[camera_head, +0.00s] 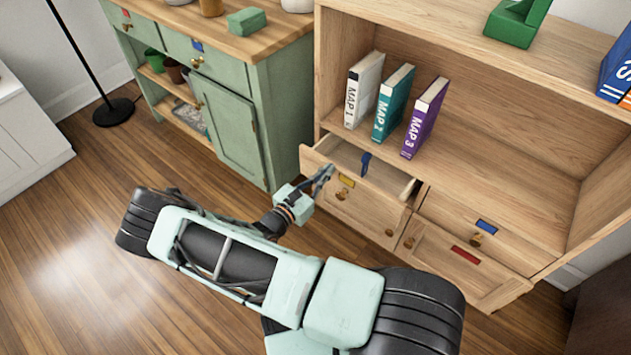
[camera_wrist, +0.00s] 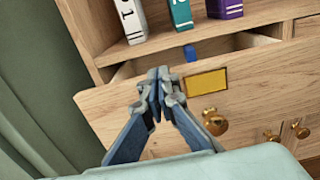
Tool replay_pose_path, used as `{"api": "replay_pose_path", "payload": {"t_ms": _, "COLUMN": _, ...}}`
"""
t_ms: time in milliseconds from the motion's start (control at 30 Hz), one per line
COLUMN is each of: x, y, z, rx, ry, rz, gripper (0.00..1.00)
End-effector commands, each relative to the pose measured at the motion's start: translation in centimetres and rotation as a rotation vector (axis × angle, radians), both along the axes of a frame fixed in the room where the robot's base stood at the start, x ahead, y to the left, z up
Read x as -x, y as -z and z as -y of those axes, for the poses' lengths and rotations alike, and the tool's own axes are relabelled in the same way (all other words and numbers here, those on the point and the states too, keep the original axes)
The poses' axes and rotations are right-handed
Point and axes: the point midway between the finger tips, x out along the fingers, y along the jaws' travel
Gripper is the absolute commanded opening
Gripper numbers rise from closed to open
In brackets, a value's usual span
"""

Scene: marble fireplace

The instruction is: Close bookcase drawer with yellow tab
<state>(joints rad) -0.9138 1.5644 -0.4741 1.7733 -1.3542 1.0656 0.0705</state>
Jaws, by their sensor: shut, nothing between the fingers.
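The bookcase drawer with the yellow tab (camera_head: 346,181) is pulled partly out at the upper left of the bookcase's drawer section. A brass knob (camera_head: 341,195) sits on its front below the tab. In the wrist view the drawer front (camera_wrist: 105,108) fills the middle, with the yellow tab (camera_wrist: 206,82) and the knob (camera_wrist: 215,122) right of my gripper. My gripper (camera_head: 328,172) is shut and empty, with its tips at the drawer front, left of the tab. The tips also show in the wrist view (camera_wrist: 158,75); I cannot tell whether they touch the wood. A small blue object (camera_head: 366,163) shows inside the drawer.
Three map books (camera_head: 392,101) stand on the shelf above. A green cabinet (camera_head: 240,110) stands close on the left. The floor in front is clear.

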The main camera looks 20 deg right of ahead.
Motion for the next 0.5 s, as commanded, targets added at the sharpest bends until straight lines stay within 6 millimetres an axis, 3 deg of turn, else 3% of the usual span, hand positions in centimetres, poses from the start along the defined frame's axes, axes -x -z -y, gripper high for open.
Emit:
{"api": "replay_pose_path", "payload": {"t_ms": 200, "x": -2.0, "y": 0.0, "z": 2.9, "rx": 0.001, "ry": 0.002, "rz": 0.0, "gripper": 0.0}}
{"api": "replay_pose_path", "payload": {"t_ms": 500, "x": -3.6, "y": 0.0, "z": 5.0, "rx": 0.001, "ry": 0.001, "rz": 0.001, "gripper": 0.0}}
